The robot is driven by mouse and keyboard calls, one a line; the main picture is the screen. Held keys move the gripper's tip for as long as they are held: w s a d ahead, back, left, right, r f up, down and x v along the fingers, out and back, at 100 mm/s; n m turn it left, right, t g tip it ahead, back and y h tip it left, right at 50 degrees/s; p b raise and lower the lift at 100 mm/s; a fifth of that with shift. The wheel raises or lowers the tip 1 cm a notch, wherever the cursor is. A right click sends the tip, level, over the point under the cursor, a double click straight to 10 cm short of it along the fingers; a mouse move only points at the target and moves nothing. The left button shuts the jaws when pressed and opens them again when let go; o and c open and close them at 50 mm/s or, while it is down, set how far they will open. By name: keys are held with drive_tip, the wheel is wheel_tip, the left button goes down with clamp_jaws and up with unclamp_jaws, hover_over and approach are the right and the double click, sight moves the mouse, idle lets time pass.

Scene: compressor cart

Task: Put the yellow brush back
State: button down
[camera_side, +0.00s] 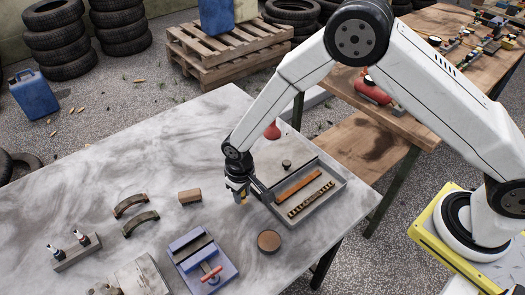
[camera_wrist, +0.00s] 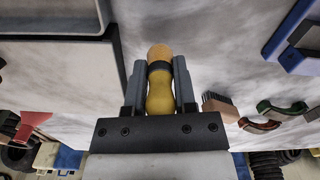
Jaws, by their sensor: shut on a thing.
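My gripper (camera_side: 240,196) hangs over the table just left of the grey tray. A bit of yellow shows at its fingertips in the side view. In the wrist view my gripper (camera_wrist: 164,75) is shut on the yellow brush (camera_wrist: 160,97), with one finger on each side of its rounded handle. A dark band and a tan rounded end show farther out. I cannot see its bristles, and cannot tell whether it touches the table. A grey block (camera_side: 78,253) at the table's left holds two small upright things with dark and red parts.
The grey tray (camera_side: 322,207) holds a brown bar and a dark notched strip. A blue vise (camera_side: 203,262), a round brown disc (camera_side: 269,241), two curved shoes (camera_side: 130,205) and a brown block brush (camera_side: 190,196) lie around. Bare table lies between them.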

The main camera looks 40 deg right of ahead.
drive_tip(key=shift+f, duration=0.7)
drive_tip(key=shift+f, duration=0.1)
drive_tip(key=shift+c, duration=2.1)
unclamp_jaws()
drive_tip(key=shift+r, duration=6.15)
drive_tip(key=shift+d, duration=0.15)
